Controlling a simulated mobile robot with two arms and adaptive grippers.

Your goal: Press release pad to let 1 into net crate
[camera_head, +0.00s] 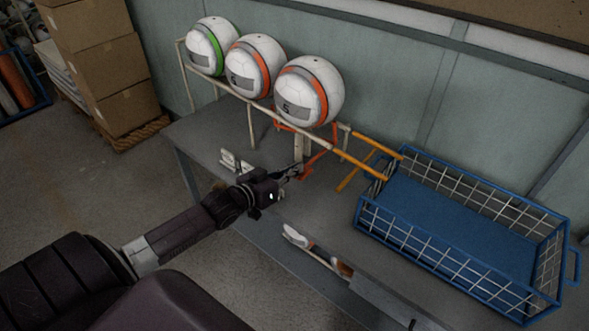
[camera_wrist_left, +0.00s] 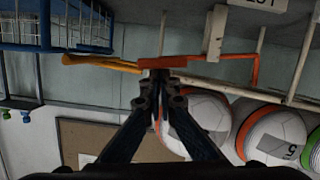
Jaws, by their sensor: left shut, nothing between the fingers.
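My left gripper (camera_head: 298,171) is shut and empty, with its fingertips at the orange-red release pad (camera_head: 306,172) below the rack's lower end. In the left wrist view, the closed fingertips (camera_wrist_left: 160,76) meet or nearly meet the orange pad (camera_wrist_left: 162,62); I cannot tell if they press it. Three white balls sit in a row on the sloped rack: one with a green stripe (camera_head: 205,50), one with an orange stripe (camera_head: 247,75), and the lowest orange-striped ball (camera_head: 300,97) by an orange-red frame. The blue net crate (camera_head: 362,219) is empty. My right gripper is out of view.
Orange-yellow rails (camera_head: 360,165) lead from the rack toward the crate. The grey table (camera_head: 205,125) carries rack and crate. A small white item (camera_head: 230,158) stands left of my gripper; white and orange items (camera_head: 320,257) lie near the front edge. Cardboard boxes (camera_head: 120,80) are stacked far left.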

